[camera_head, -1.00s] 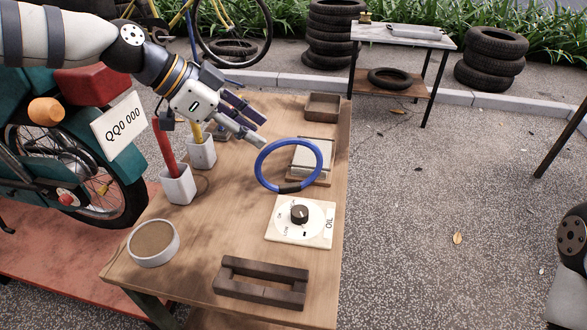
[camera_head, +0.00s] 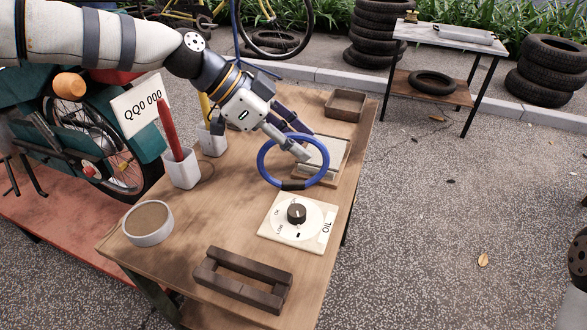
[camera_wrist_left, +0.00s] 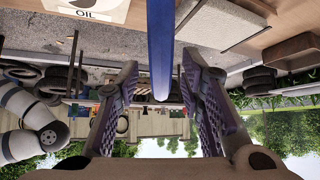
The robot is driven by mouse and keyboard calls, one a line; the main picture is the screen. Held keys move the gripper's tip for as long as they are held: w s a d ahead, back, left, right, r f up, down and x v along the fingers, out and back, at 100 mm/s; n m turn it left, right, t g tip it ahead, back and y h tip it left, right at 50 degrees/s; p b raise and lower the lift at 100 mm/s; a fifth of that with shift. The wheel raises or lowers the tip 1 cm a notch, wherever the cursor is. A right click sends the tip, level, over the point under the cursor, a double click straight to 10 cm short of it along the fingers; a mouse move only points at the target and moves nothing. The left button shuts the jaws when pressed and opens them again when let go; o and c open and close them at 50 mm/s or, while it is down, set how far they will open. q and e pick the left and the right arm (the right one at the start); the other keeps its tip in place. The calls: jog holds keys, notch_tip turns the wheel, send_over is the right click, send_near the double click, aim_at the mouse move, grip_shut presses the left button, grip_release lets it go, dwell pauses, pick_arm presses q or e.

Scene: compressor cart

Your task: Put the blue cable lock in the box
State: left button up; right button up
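The blue cable lock (camera_head: 263,168) is a ring with a black piece at its lower edge, near the middle of the wooden table. My left gripper (camera_head: 303,146) is open, its fingertips at the upper part of the ring. In the left wrist view the blue cable lock (camera_wrist_left: 160,50) runs as a vertical bar between the two spread fingers (camera_wrist_left: 158,88), with gaps on both sides. A small open wooden box (camera_head: 345,104) sits at the table's far end; it also shows in the left wrist view (camera_wrist_left: 288,52). My right gripper is out of view.
Behind the ring lies a pale pad in a wooden frame (camera_head: 336,160). In front are the OIL dial panel (camera_head: 310,222) and a dark wooden frame (camera_head: 240,280). White cups (camera_head: 183,172) with upright tools and a round tin (camera_head: 148,223) stand left.

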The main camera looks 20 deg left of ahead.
pick_arm(q)
jog(key=x, duration=0.3)
grip_shut()
jog(key=shift+w+r, duration=0.1)
jog(key=shift+r, duration=0.05)
